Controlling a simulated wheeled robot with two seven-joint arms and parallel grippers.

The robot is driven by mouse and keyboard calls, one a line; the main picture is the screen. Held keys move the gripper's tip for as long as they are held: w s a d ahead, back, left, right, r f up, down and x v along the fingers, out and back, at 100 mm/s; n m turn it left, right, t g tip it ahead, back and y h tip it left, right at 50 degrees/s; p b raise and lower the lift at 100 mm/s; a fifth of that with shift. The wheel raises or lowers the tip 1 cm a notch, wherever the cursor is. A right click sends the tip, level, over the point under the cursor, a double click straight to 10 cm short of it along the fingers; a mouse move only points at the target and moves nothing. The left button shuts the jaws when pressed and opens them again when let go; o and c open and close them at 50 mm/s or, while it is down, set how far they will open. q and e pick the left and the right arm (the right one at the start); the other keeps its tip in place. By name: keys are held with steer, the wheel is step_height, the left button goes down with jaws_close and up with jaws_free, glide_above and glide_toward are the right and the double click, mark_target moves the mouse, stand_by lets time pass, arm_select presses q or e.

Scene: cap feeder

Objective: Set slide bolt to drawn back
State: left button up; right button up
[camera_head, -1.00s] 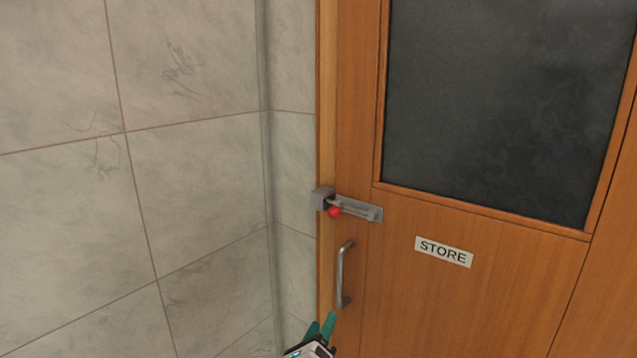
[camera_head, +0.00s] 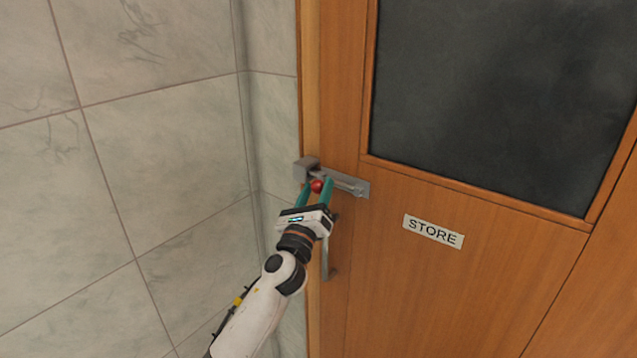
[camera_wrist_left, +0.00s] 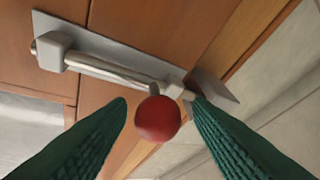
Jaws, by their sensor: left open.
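The slide bolt (camera_head: 346,184) is a grey metal bolt on a plate near the left edge of the wooden door. Its red knob (camera_head: 317,186) sits at the left end, by the keeper block (camera_head: 306,165) on the frame. My left gripper (camera_head: 314,188) is open, with its teal fingers on either side of the knob. In the left wrist view the red knob (camera_wrist_left: 157,119) lies between the two green fingers (camera_wrist_left: 160,112), with gaps showing on both sides. The rod (camera_wrist_left: 108,68) reaches to the keeper (camera_wrist_left: 213,90). My right gripper is not in view.
A vertical metal door handle (camera_head: 328,255) is below the bolt, partly hidden by my left gripper. A STORE sign (camera_head: 433,231) and a dark window panel (camera_head: 495,95) are on the door. A tiled wall (camera_head: 165,150) stands to the left.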

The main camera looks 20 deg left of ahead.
mark_target(341, 173)
arm_select(q)
steer(key=shift+w+r, duration=0.2)
steer(key=shift+w, duration=0.25)
steer(key=shift+w+r, duration=0.1)
steer(key=shift+w, duration=0.1)
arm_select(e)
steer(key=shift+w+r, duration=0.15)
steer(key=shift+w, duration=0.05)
arm_select(q)
steer(key=shift+c, duration=0.6)
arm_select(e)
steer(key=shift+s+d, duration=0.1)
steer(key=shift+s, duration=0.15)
arm_select(q)
jaws_close()
steer(key=shift+s+d, duration=0.35)
steer(key=shift+d, duration=0.6)
steer(key=shift+s+d, duration=0.3)
steer(key=shift+d, duration=0.6)
steer(key=shift+c, duration=1.6)
jaws_free()
steer(key=o, duration=0.4)
steer(key=shift+d, duration=0.15)
steer(key=shift+o, duration=0.2)
